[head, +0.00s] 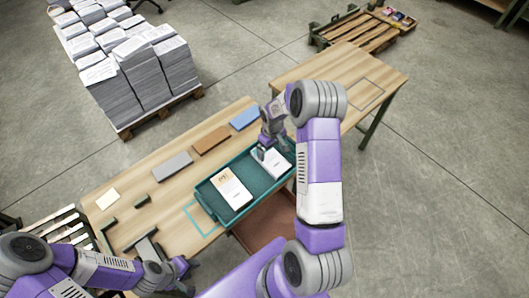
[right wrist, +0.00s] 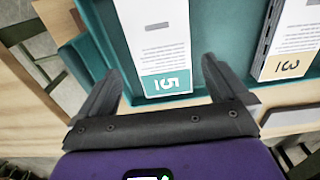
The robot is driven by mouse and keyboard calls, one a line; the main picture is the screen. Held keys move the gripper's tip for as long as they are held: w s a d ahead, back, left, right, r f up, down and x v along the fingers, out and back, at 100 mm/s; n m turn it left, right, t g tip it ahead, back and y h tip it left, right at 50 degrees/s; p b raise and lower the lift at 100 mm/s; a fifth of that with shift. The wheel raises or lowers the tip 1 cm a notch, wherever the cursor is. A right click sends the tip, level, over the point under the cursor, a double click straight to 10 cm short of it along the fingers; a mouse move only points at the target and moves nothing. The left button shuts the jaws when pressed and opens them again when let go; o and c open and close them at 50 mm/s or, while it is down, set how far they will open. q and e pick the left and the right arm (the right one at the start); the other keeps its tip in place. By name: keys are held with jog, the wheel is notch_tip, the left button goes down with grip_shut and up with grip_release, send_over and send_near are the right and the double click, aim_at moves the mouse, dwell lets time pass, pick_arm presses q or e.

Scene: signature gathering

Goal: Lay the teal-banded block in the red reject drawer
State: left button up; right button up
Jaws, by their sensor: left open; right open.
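The teal-banded block (right wrist: 152,35), a white paper block marked 15 on its band, lies in the teal tray (head: 208,200). It also shows at the tray's right end in the head view (head: 275,165). My right gripper (right wrist: 160,66) is open at the block's banded end, one finger on each side, not closed on it. A tan-banded block (right wrist: 291,35), marked 13, lies beside it, at the tray's left in the head view (head: 233,190). A reddish-brown open surface, seemingly the reject drawer (head: 275,222), shows below the tray, partly behind my right arm. My left gripper (head: 185,277) is open and empty at the lower left.
Blue (head: 245,117), brown (head: 211,139) and grey (head: 172,165) flat pieces lie along the table's back. Paper stacks (head: 150,75) stand on a pallet behind. The table's right end is clear.

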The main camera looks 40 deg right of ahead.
aim_at(271, 158)
notch_tip(271, 158, down, 7)
jog(key=shift+r+b, duration=0.15)
jog(key=shift+b, duration=0.25)
jog(key=shift+r, duration=0.15)
jog(key=c, duration=1.1)
